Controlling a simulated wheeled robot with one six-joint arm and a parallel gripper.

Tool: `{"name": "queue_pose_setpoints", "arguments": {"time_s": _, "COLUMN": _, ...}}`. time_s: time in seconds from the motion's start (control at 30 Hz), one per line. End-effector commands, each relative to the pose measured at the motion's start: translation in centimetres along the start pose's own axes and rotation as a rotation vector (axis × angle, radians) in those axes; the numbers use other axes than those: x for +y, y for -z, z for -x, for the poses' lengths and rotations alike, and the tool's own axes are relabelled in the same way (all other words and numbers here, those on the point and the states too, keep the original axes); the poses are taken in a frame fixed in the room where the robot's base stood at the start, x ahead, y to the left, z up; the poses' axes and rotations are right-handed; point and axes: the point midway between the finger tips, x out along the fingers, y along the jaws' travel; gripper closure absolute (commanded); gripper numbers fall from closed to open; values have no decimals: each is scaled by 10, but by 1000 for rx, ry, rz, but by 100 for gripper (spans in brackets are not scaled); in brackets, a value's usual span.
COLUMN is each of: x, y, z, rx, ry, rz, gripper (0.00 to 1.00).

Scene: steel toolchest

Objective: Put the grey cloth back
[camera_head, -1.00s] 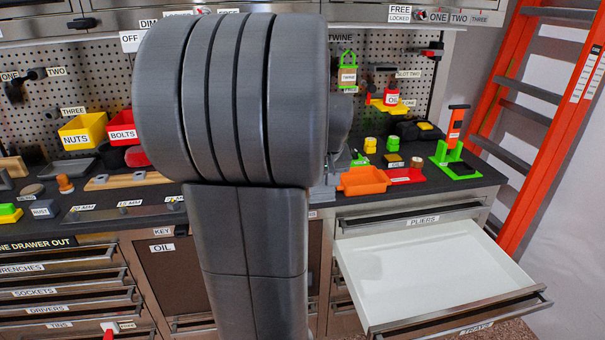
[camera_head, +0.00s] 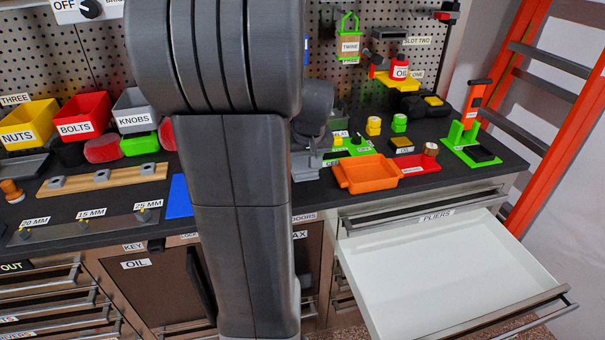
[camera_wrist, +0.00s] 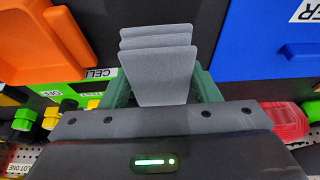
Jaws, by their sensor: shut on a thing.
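The grey cloth (camera_wrist: 158,75) shows in the wrist view as a folded stack of light grey layers. It stands out from between the dark green fingers of my gripper (camera_wrist: 162,92), which is shut on it. Below the cloth in the picture is a dark surface, but I cannot tell how far away it is. In the head view my own arm covers the middle of the bench, and I cannot make out the gripper or the cloth there.
An orange tray (camera_head: 366,174) and a blue item (camera_head: 179,198) lie on the dark bench top. The blue one seems large in the wrist view (camera_wrist: 265,40). An empty white drawer labelled PLIERS (camera_head: 450,262) stands open at right. Bins, including a grey KNOBS bin (camera_head: 134,110), line the back.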

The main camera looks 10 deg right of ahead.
Motion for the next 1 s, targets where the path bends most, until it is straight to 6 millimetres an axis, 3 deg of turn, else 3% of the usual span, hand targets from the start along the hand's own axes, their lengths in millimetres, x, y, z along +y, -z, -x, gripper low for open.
{"name": "queue_pose_setpoints", "arguments": {"time_s": 0.3, "x": 0, "y": -15, "z": -36, "rx": -3, "ry": 1, "rz": 0, "gripper": 66}}
{"name": "queue_pose_setpoints", "arguments": {"time_s": 0.7, "x": 0, "y": -17, "z": -41, "rx": 1, "ry": 0, "rz": 0, "gripper": 66}}
{"name": "queue_pose_setpoints", "arguments": {"time_s": 0.73, "x": 0, "y": -17, "z": -40, "rx": 1, "ry": 0, "rz": 0, "gripper": 40}}
{"name": "queue_pose_setpoints", "arguments": {"time_s": 0.8, "x": 0, "y": -16, "z": -40, "rx": 0, "ry": 0, "rz": 0, "gripper": 27}}
{"name": "queue_pose_setpoints", "arguments": {"time_s": 0.83, "x": 0, "y": -17, "z": -40, "rx": 0, "ry": 0, "rz": 0, "gripper": 22}}
{"name": "queue_pose_setpoints", "arguments": {"time_s": 1.0, "x": 0, "y": -17, "z": -40, "rx": 0, "ry": 0, "rz": 0, "gripper": 22}}
